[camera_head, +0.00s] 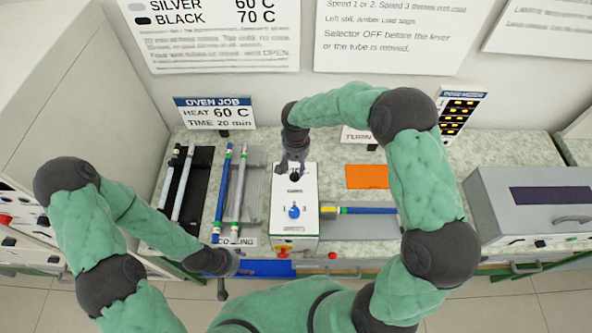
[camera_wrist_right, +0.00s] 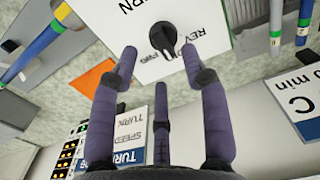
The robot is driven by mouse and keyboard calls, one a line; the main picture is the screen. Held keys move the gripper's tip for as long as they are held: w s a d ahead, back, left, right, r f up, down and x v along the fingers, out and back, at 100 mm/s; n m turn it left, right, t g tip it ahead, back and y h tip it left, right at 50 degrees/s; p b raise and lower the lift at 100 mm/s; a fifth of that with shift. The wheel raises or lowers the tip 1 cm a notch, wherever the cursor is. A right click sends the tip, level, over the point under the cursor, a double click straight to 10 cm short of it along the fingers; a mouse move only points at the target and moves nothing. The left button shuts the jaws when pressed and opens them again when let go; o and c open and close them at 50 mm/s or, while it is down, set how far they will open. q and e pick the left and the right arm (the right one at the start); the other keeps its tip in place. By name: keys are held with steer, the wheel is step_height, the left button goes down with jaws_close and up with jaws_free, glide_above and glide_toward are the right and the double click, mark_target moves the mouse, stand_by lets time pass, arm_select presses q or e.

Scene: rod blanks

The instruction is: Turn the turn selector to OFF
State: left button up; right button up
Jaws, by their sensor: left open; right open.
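The turn selector (camera_wrist_right: 163,40) is a small black knob on the white top of the control box (camera_head: 308,232). In the right wrist view it has REV and FWD lettering beside it; I cannot tell clearly which mark it points at. My right gripper (camera_head: 293,160) is over the far end of the box and mostly hides the knob in the head view. In the wrist view the right gripper's (camera_wrist_right: 160,62) fingers are spread open around the knob's position, apart from it. My left gripper (camera_head: 225,280) is open and empty near the front edge of the bench.
A blue knob (camera_head: 294,212) marked 1 and 3 sits nearer on the same box. A blue rod with a yellow end (camera_head: 365,210) extends right from the box. Rods (camera_head: 223,190) lie in racks to the left. An orange mat (camera_head: 367,177) and a grey machine (camera_head: 500,205) are right.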

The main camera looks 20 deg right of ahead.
mark_target(296, 173)
steer(key=shift+f, duration=2.15)
